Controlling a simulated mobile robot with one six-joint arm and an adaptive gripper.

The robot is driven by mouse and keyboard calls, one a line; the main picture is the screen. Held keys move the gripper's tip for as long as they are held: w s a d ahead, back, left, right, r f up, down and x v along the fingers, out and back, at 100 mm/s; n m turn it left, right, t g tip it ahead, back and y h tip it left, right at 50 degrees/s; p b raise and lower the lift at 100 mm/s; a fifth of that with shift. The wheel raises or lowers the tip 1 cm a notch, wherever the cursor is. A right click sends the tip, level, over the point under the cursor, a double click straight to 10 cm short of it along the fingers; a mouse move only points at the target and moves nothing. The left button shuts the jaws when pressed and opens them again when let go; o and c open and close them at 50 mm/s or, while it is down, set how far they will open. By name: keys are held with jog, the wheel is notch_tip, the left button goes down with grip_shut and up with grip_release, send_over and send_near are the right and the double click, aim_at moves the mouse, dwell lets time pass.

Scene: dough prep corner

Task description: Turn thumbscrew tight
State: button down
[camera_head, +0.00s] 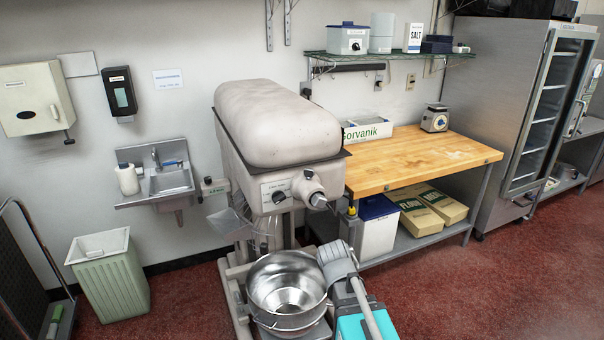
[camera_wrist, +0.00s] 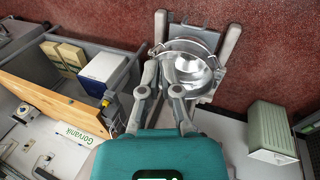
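The large grey stand mixer (camera_head: 278,130) stands left of the wooden table. A round attachment hub (camera_head: 305,186) sticks out of its front, with a small dark knob (camera_head: 318,200) at its lower end. This may be the thumbscrew; it is too small to be sure. I cannot make out a thumbscrew in the wrist view. There my gripper (camera_wrist: 159,75) has its two fingers apart, with nothing seen between them. The steel bowl (camera_wrist: 190,72) lies beyond the fingertips. My arm shows low in the head view, right of the bowl (camera_head: 286,290), apart from the hub.
The wooden table (camera_head: 420,155) holds a white Gorvanik box (camera_head: 367,131) and a scale (camera_head: 435,118). A white bin (camera_head: 378,225) with a blue lid and flour boxes stand below it. A sink (camera_head: 165,180) and green trash bin (camera_head: 110,278) are at the left.

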aim_at(307, 172)
jog(key=w+a+r+n+t+h, duration=0.3)
jog(key=w+r+n+t+h, duration=0.25)
jog(key=w+r+n, duration=0.55)
jog(key=w+a+r+n+t+p, duration=0.1)
jog(key=w+a+r+n+t, duration=0.7)
jog(key=w+a+n, duration=0.3)
jog(key=a+n, duration=0.1)
jog(key=n, duration=0.3)
jog(key=shift+a+r+y+p, duration=0.2)
jog(key=shift+a+y+p, duration=0.15)
jog(key=shift+w+d+t, duration=0.1)
jog(key=shift+w+t, duration=0.1)
jog(key=shift+t, duration=0.05)
jog(key=x, duration=1.2)
jog(key=shift+w, duration=0.2)
jog(key=shift+w+d, duration=0.4)
jog(key=shift+w, duration=0.2)
jog(key=shift+d, duration=0.2)
